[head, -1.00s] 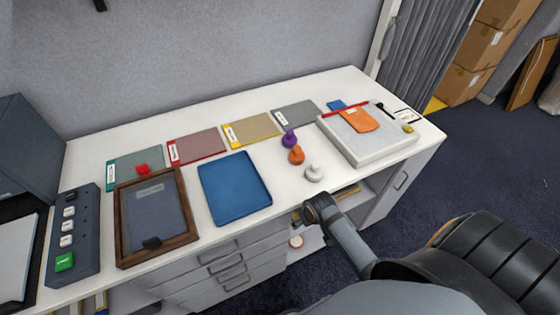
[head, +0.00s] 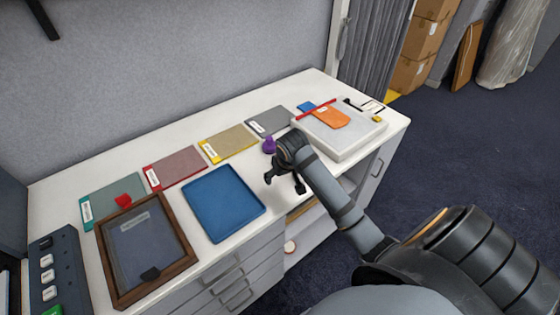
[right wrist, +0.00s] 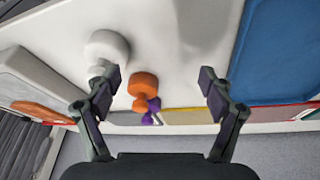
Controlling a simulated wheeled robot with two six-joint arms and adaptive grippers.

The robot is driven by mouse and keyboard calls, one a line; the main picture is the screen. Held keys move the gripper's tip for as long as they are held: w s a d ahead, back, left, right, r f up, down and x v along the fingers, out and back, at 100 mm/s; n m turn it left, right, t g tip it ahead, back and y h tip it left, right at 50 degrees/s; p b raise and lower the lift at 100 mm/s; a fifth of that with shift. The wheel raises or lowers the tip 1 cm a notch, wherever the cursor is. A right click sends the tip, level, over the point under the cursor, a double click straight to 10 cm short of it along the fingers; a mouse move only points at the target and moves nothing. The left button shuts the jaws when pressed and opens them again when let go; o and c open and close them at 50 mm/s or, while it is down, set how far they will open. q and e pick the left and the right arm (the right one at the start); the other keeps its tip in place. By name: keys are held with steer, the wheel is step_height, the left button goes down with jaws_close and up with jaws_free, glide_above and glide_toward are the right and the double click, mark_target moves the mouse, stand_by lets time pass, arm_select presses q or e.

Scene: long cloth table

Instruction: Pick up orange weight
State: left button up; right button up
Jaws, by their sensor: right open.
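The orange weight (right wrist: 143,87) shows in the right wrist view between my open fingers, a little nearer the left finger. In the head view it is hidden behind my right gripper (head: 285,182). The right gripper also shows in the right wrist view (right wrist: 155,90), jaws apart and empty. The purple weight (head: 269,145) stands just beyond the gripper and shows partly behind the orange one in the wrist view (right wrist: 151,110). The white weight (right wrist: 106,49) is beside the left finger in the wrist view; the head view hides it. My left gripper is not in view.
A blue tray (head: 224,203) lies left of the gripper. A pale box (head: 342,139) with an orange pouch (head: 324,117) on it stands to the right. Coloured mats (head: 228,143) line the back, and a wooden frame (head: 185,262) lies at the left front.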

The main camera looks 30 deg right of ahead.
steer(key=w+d+r+m, duration=0.2)
steer(key=w+d+r, duration=0.3)
steer(key=w+r, duration=0.15)
steer(key=x, duration=0.6)
steer(key=shift+a+f+p, duration=0.1)
steer(key=shift+a+p, duration=0.05)
steer(key=shift+p, duration=0.15)
steer(key=shift+f, duration=0.25)
steer(key=p+x, duration=0.1)
steer(key=x, duration=0.3)
steer(key=shift+a, duration=0.15)
steer(key=shift+w+f, duration=0.25)
steer(key=shift+f, duration=0.05)
steer(key=shift+s+r, duration=0.1)
steer(key=c, duration=0.4)
jaws_close()
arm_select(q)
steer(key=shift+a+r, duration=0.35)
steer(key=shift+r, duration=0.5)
